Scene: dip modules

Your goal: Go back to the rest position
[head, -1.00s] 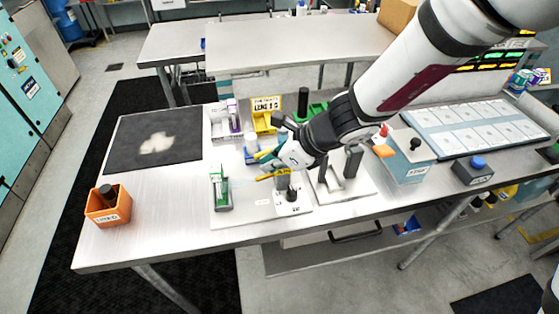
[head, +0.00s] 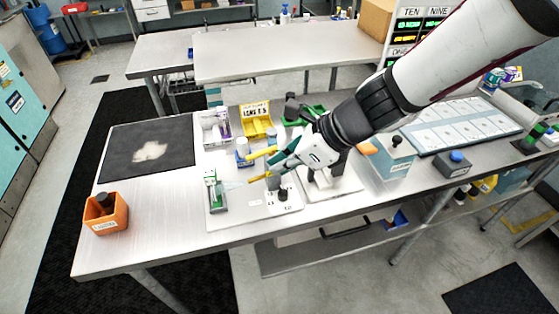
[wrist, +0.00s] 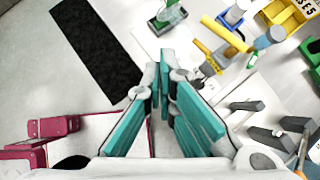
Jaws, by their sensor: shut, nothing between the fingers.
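My gripper (head: 272,163) hangs over the middle of the workbench (head: 150,240) in the head view, above the white board with the small stands. In the wrist view my gripper (wrist: 160,75) shows its teal fingers close together with nothing between them. A yellow-handled tool (wrist: 226,34) lies beyond the fingertips in the wrist view, apart from them. The small green stand (head: 215,192) is left of the gripper. A grey and black fixture (head: 280,190) is just below it, partly hidden by the fingers.
An orange bin (head: 103,222) stands at the front left, near a dark mat (head: 115,160). A yellow bin (head: 256,112) and white tray (head: 210,133) stand behind the gripper.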

